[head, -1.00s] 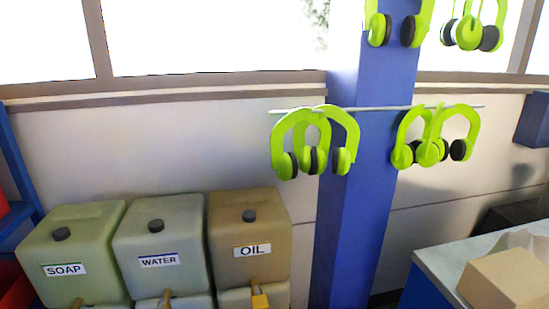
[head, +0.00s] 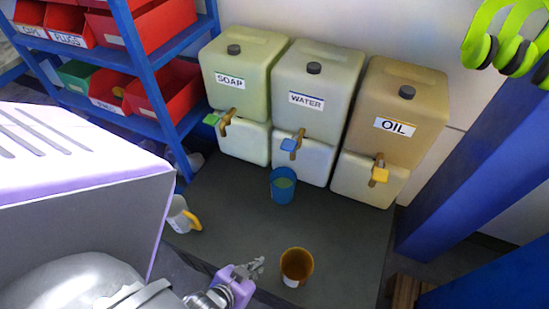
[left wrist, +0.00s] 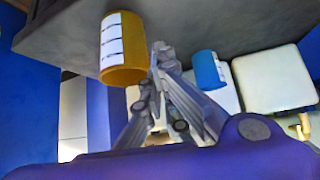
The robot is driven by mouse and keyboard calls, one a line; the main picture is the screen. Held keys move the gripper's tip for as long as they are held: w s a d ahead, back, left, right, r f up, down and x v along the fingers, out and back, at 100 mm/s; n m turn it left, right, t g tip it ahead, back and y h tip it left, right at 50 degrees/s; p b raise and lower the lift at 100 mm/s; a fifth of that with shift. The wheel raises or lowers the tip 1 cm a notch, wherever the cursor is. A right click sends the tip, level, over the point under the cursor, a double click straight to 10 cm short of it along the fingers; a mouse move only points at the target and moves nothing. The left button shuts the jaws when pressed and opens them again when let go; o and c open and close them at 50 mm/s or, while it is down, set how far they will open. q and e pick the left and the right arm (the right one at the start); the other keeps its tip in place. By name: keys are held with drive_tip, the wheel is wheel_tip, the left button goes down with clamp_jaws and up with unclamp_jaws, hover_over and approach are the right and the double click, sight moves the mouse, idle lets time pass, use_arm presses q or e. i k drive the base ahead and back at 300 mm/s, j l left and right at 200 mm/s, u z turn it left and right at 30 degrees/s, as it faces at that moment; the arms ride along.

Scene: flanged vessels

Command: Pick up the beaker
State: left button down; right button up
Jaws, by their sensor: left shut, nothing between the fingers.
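An amber beaker (head: 296,267) with a white label stands upright near the front of the dark grey bench top. It also shows large in the left wrist view (left wrist: 123,62), with a lined white label. A blue beaker (head: 283,186) stands further back, below the water tap; the left wrist view shows it too (left wrist: 208,70). My left gripper (head: 257,267) is just left of the amber beaker, apart from it. In the left wrist view its fingers (left wrist: 161,52) are together and empty, between the two beakers. My right gripper is not in view.
Soap (head: 240,78), water (head: 316,88) and oil (head: 397,105) containers with taps line the back of the bench top (head: 230,225). A jug with a yellow handle (head: 181,215) stands at its left edge. A blue shelf rack with red bins (head: 160,100) is at left, a blue post (head: 460,185) at right.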

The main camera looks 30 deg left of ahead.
sight(283, 180)
drive_tip(key=u, duration=1)
